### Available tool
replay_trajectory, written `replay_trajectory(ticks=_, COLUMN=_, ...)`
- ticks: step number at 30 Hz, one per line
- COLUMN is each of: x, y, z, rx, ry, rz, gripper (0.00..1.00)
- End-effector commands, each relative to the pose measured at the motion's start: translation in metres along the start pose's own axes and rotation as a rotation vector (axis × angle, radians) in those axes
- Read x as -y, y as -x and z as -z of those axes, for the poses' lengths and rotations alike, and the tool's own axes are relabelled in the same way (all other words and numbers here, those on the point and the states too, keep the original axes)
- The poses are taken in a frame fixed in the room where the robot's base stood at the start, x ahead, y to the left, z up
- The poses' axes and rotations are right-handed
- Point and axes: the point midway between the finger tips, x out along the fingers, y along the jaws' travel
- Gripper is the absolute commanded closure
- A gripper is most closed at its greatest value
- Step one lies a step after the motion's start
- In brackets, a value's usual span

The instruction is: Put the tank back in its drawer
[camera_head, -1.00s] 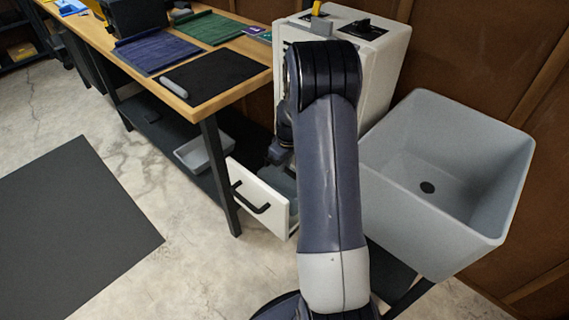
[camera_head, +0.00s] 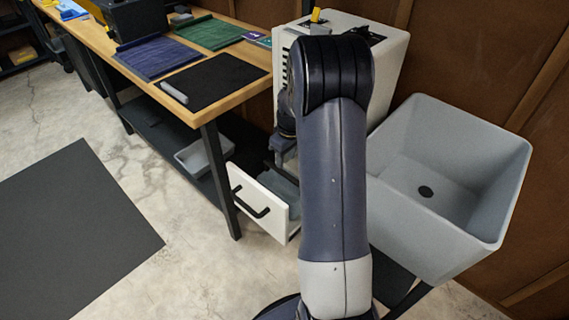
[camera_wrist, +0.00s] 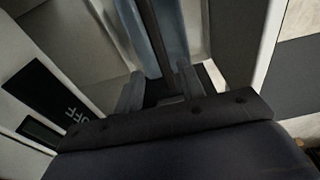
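The white drawer (camera_head: 262,206) with a black handle stands pulled out at the foot of the white machine (camera_head: 382,70). The grey-blue tank (camera_head: 281,187) sits in the drawer, partly hidden by my arm; a dark bar, seemingly its carrying handle, rises over it. My gripper (camera_head: 282,150) is just above the tank, beside the machine's front, mostly hidden by my arm. In the wrist view my gripper's fingers (camera_wrist: 158,82) stand apart. The dark bar (camera_wrist: 154,35) runs up just beyond the gap between them, over the bluish tank (camera_wrist: 172,38). I cannot tell whether the fingers touch it.
A grey sink (camera_head: 440,180) stands right of the machine. The wooden workbench (camera_head: 255,75) is at left, with a grey bin (camera_head: 190,158) on its lower shelf. A black panel reading OFF (camera_wrist: 52,88) shows in the wrist view.

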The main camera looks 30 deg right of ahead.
Motion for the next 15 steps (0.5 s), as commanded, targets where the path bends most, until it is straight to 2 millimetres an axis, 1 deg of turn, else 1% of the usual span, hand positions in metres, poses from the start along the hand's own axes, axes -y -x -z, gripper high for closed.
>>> replay_trajectory(ticks=1, x=-0.001, y=0.015, z=0.001, rx=-0.003, ry=0.0, rz=-0.003, gripper=0.62)
replay_trajectory(ticks=6, x=-0.001, y=0.045, z=0.001, rx=-0.002, ry=0.0, rz=-0.002, gripper=0.62)
replay_trajectory(ticks=10, x=0.0, y=0.058, z=0.0, rx=-0.001, ry=0.0, rz=-0.001, gripper=0.62)
replay_trajectory(ticks=15, x=0.0, y=0.063, z=0.0, rx=0.0, ry=0.0, rz=0.0, gripper=0.62)
